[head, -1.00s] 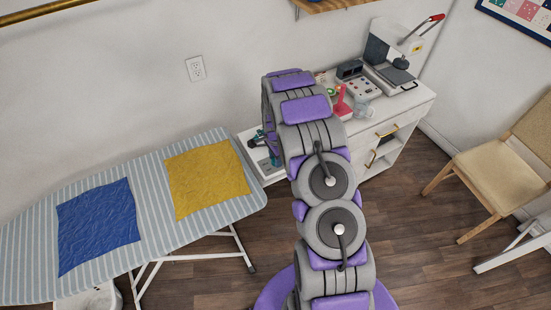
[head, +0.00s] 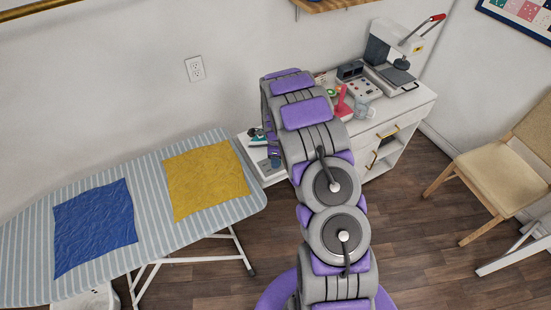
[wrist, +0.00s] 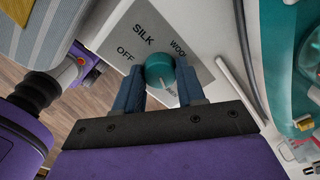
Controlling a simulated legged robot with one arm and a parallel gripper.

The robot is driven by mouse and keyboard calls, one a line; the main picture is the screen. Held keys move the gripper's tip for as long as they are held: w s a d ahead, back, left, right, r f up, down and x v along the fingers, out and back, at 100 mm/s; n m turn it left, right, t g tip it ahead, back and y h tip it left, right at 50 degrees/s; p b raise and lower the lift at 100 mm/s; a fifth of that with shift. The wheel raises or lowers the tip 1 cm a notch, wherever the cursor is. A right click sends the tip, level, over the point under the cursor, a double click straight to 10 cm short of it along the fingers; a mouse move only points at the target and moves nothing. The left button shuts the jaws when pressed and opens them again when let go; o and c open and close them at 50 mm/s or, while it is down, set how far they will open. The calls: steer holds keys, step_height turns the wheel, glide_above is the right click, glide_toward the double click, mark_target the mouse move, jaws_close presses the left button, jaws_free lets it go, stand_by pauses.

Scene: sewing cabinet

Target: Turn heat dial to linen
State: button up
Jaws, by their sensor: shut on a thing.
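The heat dial (wrist: 159,67) is a round teal knob on a grey label plate (wrist: 197,69) in the wrist view. The plate reads OFF at the left, SILK at the top and WOOL at the upper right. A further label below the knob is partly hidden by my gripper. A pale mark on the knob points down, toward that partly hidden label. My gripper (wrist: 160,88) has its blue fingers on both sides of the knob and is shut on it.
A teal iron (head: 257,136) stands on the low white shelf beside the striped ironing board (head: 155,232), and shows large at the right of the wrist view (wrist: 276,70). A white cabinet (head: 408,118) with a heat press (head: 393,50) stands behind my arm.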

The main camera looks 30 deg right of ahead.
steer(key=shift+w+r, duration=0.15)
steer(key=shift+w, duration=0.1)
steer(key=o, duration=1)
steer(key=shift+s+d, duration=0.1)
steer(key=shift+s, duration=0.05)
steer(key=shift+o, duration=0.2)
step_height(320, 180, up, 17)
steer(key=p, duration=0.1)
